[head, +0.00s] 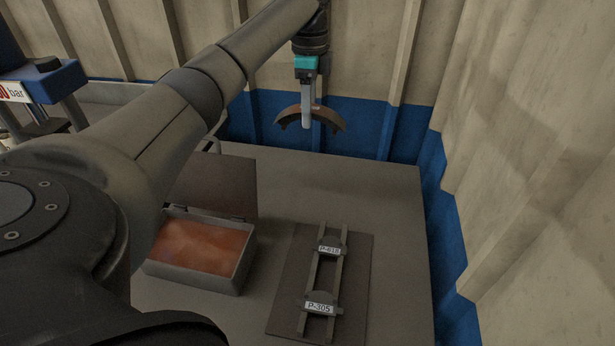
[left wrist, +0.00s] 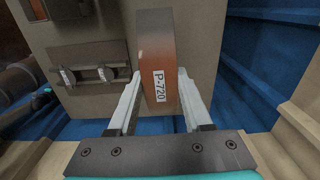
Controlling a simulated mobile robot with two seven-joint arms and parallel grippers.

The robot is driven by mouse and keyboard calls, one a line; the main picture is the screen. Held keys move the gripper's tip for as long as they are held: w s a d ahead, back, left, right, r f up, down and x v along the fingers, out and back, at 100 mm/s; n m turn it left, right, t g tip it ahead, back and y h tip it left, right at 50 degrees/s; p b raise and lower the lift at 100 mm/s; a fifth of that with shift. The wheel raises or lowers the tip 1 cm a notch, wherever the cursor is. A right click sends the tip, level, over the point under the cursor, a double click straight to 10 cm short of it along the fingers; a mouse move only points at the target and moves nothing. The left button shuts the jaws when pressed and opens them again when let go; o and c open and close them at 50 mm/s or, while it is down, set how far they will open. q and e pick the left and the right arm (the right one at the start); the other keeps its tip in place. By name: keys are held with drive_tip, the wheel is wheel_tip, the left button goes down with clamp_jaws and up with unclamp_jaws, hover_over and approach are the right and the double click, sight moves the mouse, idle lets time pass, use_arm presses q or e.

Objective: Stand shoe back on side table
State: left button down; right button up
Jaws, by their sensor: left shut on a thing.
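A curved brown brake shoe (head: 292,113) is in my left gripper (head: 307,122), high up near the back edge of the side table (head: 380,190). In the left wrist view the shoe (left wrist: 157,45) stands between the two fingers (left wrist: 160,100), and its white label reads P-720. The left gripper is shut on it. The shoe appears held above the table in the head view, arch upward. My right gripper is not in view.
The table's back right is clear. Corrugated walls (head: 520,120) stand behind and right.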

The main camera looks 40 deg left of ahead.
use_arm(q)
drive_tip(key=shift+a+f, duration=0.15)
drive_tip(key=shift+a, duration=0.05)
wheel_tip(320, 180, down, 16)
drive_tip(key=b, duration=0.2)
drive_tip(key=shift+b, duration=0.4)
drive_tip(key=shift+f+b, duration=0.45)
drive_tip(key=shift+f, duration=1.5)
drive_tip(key=shift+c, duration=1.6)
unclamp_jaws()
drive_tip(key=shift+s+f, duration=0.1)
drive_tip(key=shift+f, duration=0.05)
wheel_tip(320, 180, up, 12)
drive_tip(key=p, duration=0.2)
